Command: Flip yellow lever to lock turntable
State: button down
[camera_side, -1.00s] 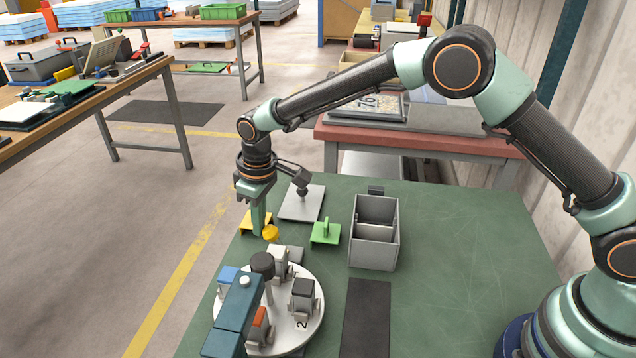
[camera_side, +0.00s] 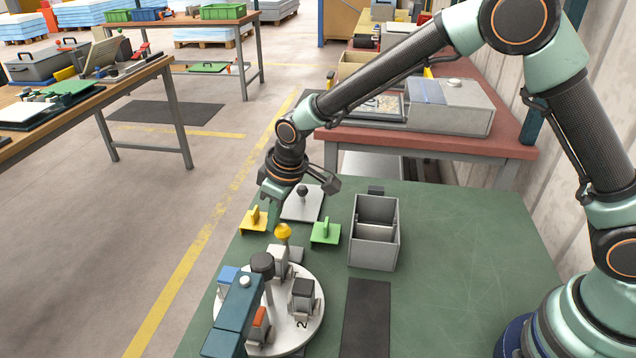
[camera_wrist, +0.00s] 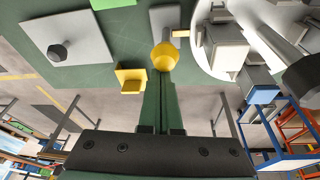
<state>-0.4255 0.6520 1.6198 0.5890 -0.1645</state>
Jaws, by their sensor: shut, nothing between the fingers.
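The yellow lever's round knob (camera_side: 283,231) stands at the far edge of the white turntable (camera_side: 312,330), beside a grey plate. In the wrist view the yellow knob (camera_wrist: 164,57) is right at the tips of my gripper (camera_wrist: 160,76), and part of the turntable (camera_wrist: 203,62) shows to its right. My gripper (camera_side: 271,222) is shut and empty, tilted, with its green fingers just left of the knob in the side view. I cannot tell whether fingers and knob touch. The lever's stem is mostly hidden.
Several blocks stand on the turntable, under a dark blue arm (camera_side: 236,318). A yellow bracket (camera_side: 253,221), a green bracket (camera_side: 325,233) and a grey plate with a black knob (camera_side: 302,203) are close by. A grey bin (camera_side: 374,250) stands right.

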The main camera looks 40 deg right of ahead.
jog(key=shift+s+d, duration=1.3)
jog(key=shift+s+d+f, duration=0.4)
jog(key=shift+s+d, duration=0.4)
jog(key=shift+s, duration=0.05)
jog(key=shift+d, duration=0.1)
jog(key=shift+r, duration=0.15)
jog(key=shift+w+a+r, duration=0.9)
jog(key=shift+w+r, duration=0.6)
jog(key=shift+r, duration=0.65)
jog(key=s+d+r+m+t, duration=0.1)
jog(key=s+d+r+m, duration=0.2)
jog(key=s+d+r, duration=0.4)
jog(key=s+d+r+m+t+h, duration=0.1)
jog(key=s+d+r+m, duration=0.2)
jog(key=s+d+r, duration=0.4)
jog(key=s+d, duration=0.3)
jog(key=d, duration=0.2)
jog(key=shift+s+m+t, duration=0.3)
jog(key=shift+s+m, duration=0.05)
jog(key=shift+m, duration=0.05)
